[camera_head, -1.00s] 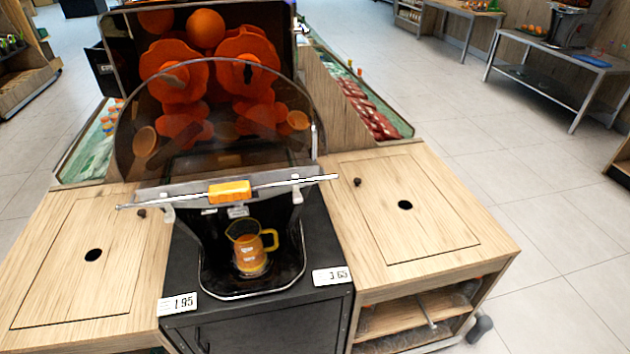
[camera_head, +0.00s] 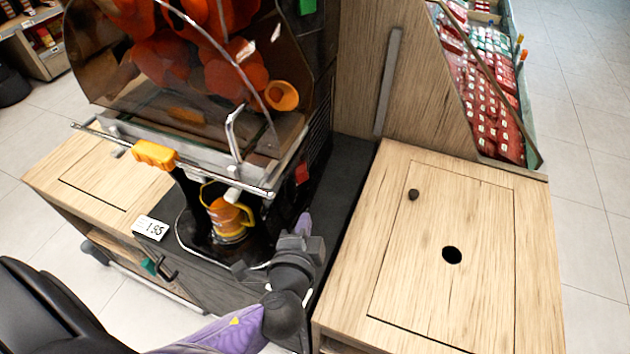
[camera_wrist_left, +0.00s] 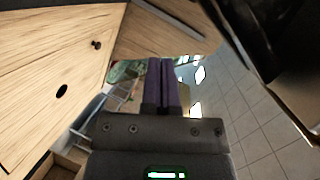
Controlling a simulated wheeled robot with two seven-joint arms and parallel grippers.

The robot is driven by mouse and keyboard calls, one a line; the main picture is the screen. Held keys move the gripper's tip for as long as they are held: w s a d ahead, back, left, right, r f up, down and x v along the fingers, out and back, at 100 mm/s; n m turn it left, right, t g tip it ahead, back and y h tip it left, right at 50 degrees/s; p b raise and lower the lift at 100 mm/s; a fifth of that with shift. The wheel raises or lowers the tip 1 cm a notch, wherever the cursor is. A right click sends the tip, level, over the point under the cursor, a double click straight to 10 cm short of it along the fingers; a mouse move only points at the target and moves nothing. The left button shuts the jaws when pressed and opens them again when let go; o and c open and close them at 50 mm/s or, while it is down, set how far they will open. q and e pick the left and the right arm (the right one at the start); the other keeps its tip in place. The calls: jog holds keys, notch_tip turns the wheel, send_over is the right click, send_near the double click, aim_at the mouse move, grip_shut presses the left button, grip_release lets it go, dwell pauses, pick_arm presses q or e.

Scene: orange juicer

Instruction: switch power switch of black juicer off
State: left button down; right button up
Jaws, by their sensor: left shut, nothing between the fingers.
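The black juicer (camera_head: 320,115) fills the upper left of the head view, with a clear curved cover over its orange parts and a yellow-handled bar in front. A small red patch (camera_head: 302,172) shows on its right side; I cannot tell whether this is the power switch. My left gripper (camera_head: 303,223) is beside the juicer's lower right front, below the red patch and apparently apart from it. In the left wrist view, its purple fingers (camera_wrist_left: 161,85) are together and empty. My right gripper is not in view.
An orange jug (camera_head: 228,218) stands in the juicer's front bay. A wooden counter (camera_head: 440,270) with a round hole and small dark knob is at the right. A tall wooden panel (camera_head: 358,70) stands behind. Open floor (camera_head: 590,150) lies beyond.

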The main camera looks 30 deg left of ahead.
pick_arm(q)
jog(key=b, duration=0.3)
send_near(306, 177)
jog(key=w+d, duration=0.2)
jog(key=w, duration=0.3)
jog(key=shift+w+a+f, duration=0.15)
jog(key=shift+a+f, duration=0.15)
jog(key=shift+a, duration=0.3)
jog(key=shift+w+a+f, duration=0.2)
jog(key=shift+a+f, duration=0.15)
jog(key=shift+a, duration=0.25)
jog(key=shift+w+a+f, duration=0.15)
jog(key=shift+a+f, duration=0.15)
jog(key=shift+a, duration=0.3)
